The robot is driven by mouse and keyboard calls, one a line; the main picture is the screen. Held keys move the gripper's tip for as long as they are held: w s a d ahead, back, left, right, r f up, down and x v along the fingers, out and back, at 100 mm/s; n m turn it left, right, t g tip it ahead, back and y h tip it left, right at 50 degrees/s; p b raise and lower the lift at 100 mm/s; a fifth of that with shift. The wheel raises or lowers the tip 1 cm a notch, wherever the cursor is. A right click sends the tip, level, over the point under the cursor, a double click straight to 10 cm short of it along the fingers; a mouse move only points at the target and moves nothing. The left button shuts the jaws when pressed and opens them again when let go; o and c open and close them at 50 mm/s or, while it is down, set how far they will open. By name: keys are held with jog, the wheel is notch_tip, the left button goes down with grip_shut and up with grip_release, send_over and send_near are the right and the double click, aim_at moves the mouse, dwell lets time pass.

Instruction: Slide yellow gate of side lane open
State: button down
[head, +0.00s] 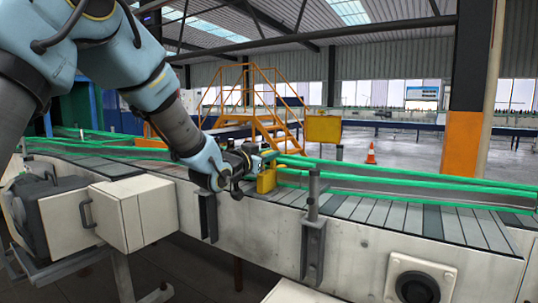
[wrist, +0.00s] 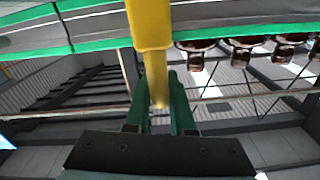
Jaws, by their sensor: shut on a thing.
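The yellow gate (head: 266,181) shows in the head view as a small yellow block at the near green rail of the conveyor, just right of and below my gripper (head: 264,160). In the wrist view the gate (wrist: 149,25) comes down from the top as a yellow bar and narrows into a post. The green fingers of my gripper (wrist: 158,93) stand on both sides of that post, shut on it. My gripper hides part of the gate in the head view, so I cannot tell how far open it is.
The slatted conveyor (head: 390,210) with green rails runs across the head view. A grey bracket post (head: 313,235) stands to the gate's right. Several amber bottles (wrist: 197,62) show at the wrist view's upper right. Yellow stairs (head: 262,115) and an orange cone (head: 371,154) are behind.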

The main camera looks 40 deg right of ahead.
jog(key=shift+w, duration=0.1)
jog(key=b+v, duration=0.3)
jog(key=v, duration=0.3)
jog(key=shift+a, duration=0.35)
jog(key=c, duration=0.8)
grip_release()
jog(key=b+v, duration=0.2)
jog(key=v, duration=0.9)
